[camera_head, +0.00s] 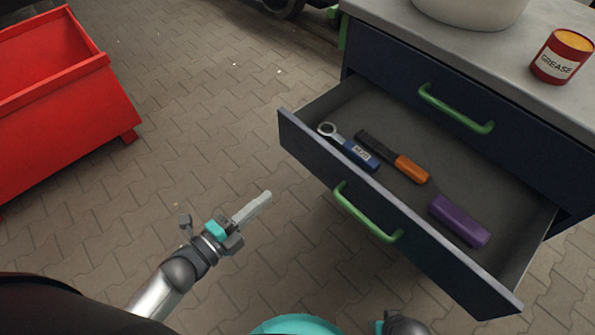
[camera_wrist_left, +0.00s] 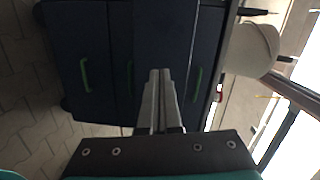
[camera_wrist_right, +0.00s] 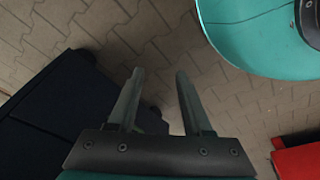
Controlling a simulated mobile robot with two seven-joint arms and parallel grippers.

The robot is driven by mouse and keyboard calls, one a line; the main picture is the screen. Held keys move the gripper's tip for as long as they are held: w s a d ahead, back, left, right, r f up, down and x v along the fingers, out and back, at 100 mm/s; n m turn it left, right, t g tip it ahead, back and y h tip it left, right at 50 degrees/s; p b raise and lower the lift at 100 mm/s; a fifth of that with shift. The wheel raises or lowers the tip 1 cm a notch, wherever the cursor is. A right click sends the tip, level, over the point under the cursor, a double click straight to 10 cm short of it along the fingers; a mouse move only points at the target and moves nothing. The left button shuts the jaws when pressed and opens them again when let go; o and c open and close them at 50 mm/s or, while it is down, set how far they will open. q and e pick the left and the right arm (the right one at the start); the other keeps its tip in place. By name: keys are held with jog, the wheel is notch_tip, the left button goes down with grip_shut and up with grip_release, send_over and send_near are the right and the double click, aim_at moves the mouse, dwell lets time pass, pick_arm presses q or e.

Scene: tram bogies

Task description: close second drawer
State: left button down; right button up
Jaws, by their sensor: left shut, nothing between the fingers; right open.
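The second drawer (camera_head: 350,187) of the dark blue cabinet stands pulled well out, below a shut top drawer (camera_head: 450,85). Its green bar handle (camera_head: 365,212) is on the front panel. Inside lie a blue-handled ratchet wrench (camera_head: 350,148), an orange-handled tool (camera_head: 408,168) and a purple block (camera_head: 459,220). My left gripper (camera_head: 266,197) is shut and empty, apart from the drawer front, to its left; its closed fingers also show in the left wrist view (camera_wrist_left: 160,75). My right gripper (camera_wrist_right: 160,72) is open and empty in the right wrist view, over the paving.
A grey worktop (camera_head: 510,45) tops the cabinet. On it stand a red grease tin (camera_head: 562,56) and a pale round container (camera_head: 470,8). A red metal bin (camera_head: 60,105) stands at the left. The paved floor (camera_head: 215,110) between bin and cabinet is clear.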

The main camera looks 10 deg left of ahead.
pick_arm(q)
notch_tip(320, 180, up, 2)
jog(key=s+d+r+m+h, duration=0.1)
jog(key=m+h, duration=0.1)
jog(key=m, duration=0.1)
jog(key=b, duration=0.3)
send_near(324, 157)
jog(key=x, duration=0.5)
jog(key=shift+w+d, duration=0.2)
jog(key=shift+w, duration=0.15)
jog(key=shift+w+d, duration=0.3)
jog(key=shift+w, duration=0.1)
pick_arm(e)
notch_tip(324, 157, up, 6)
jog(key=w+a, duration=0.2)
jog(key=shift+w, duration=0.4)
jog(key=shift+a+f, duration=0.1)
